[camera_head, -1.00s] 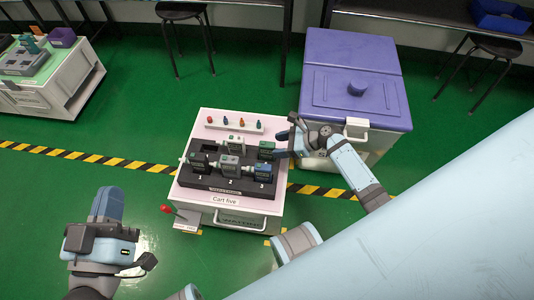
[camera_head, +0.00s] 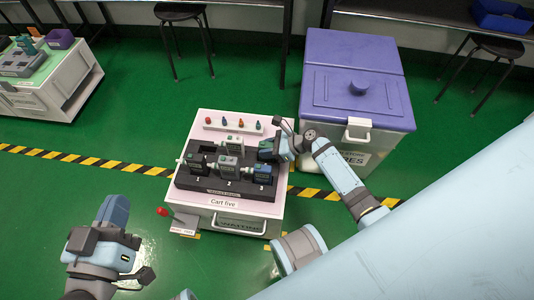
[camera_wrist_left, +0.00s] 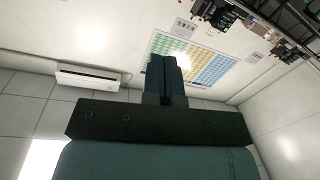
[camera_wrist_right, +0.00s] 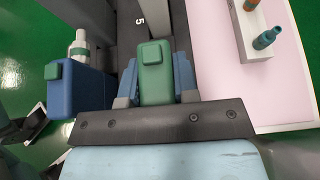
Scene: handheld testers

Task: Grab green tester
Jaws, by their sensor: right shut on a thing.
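The green tester (camera_wrist_right: 155,73) is between the two blue fingers of my right gripper (camera_wrist_right: 156,78), which is shut on it. In the head view my right gripper (camera_head: 270,147) is at the right back of the black tray (camera_head: 222,185) and largely hides the tester. From these views I cannot tell whether the tester is still seated in the tray. A blue tester with a green top (camera_wrist_right: 75,88) stands just beside it. My left gripper (camera_head: 117,205) is away from the cart at lower left; its fingers are together and empty in the left wrist view (camera_wrist_left: 167,80).
A grey tester (camera_head: 229,166) and other testers sit in the tray on the cart (camera_head: 245,222). A white strip with coloured pegs (camera_head: 234,125) lies behind. A red-knobbed lever (camera_head: 163,212) is at front left. A purple-lidded bin (camera_head: 350,60) stands at right.

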